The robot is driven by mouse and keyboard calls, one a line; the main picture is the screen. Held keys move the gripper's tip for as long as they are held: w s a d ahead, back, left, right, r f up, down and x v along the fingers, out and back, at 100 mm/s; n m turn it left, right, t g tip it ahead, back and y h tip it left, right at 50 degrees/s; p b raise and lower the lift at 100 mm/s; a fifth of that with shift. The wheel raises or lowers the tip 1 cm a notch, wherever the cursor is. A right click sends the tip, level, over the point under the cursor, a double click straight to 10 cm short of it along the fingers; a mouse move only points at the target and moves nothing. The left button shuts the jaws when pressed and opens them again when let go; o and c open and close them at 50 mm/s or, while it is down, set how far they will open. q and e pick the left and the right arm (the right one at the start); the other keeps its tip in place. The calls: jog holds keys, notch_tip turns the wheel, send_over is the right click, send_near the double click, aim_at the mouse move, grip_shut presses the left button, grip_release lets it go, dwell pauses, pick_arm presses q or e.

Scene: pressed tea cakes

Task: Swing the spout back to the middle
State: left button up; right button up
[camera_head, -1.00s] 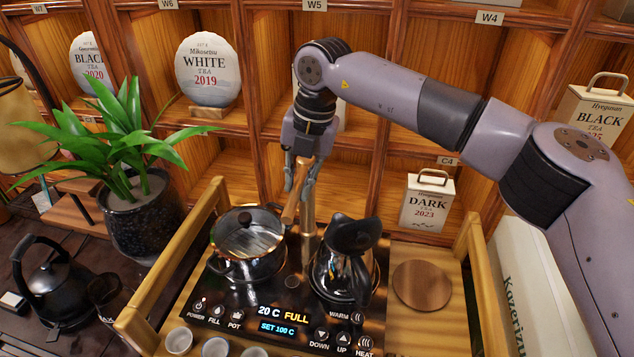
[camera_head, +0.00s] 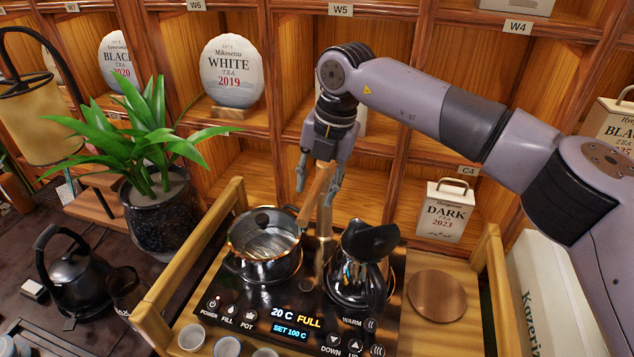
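The spout (camera_head: 318,190) is a wood-coloured arm on a brass-coloured post (camera_head: 323,225) behind the black tea stove (camera_head: 255,310). It slants down and left, its lower end near the right rim of the glass-lidded pot (camera_head: 262,262). The dark kettle (camera_head: 362,265) stands to the right of the post. My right gripper (camera_head: 318,186) points down around the upper part of the spout, its fingers apart on either side. Whether a finger touches it I cannot tell. My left gripper is out of view.
A wooden frame with a left rail (camera_head: 190,265) surrounds the stove. A round wooden disc (camera_head: 437,295) lies at the right. Small cups (camera_head: 192,337) stand in front. A potted plant (camera_head: 160,215) and a black kettle (camera_head: 75,280) are at the left. Shelves with tea stand behind.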

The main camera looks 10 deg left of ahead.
jog(key=shift+r, duration=0.1)
notch_tip(320, 180, up, 12)
jog(key=d, duration=0.2)
jog(key=shift+d+f, duration=0.15)
jog(key=shift+f, duration=0.05)
jog(key=shift+s, duration=0.1)
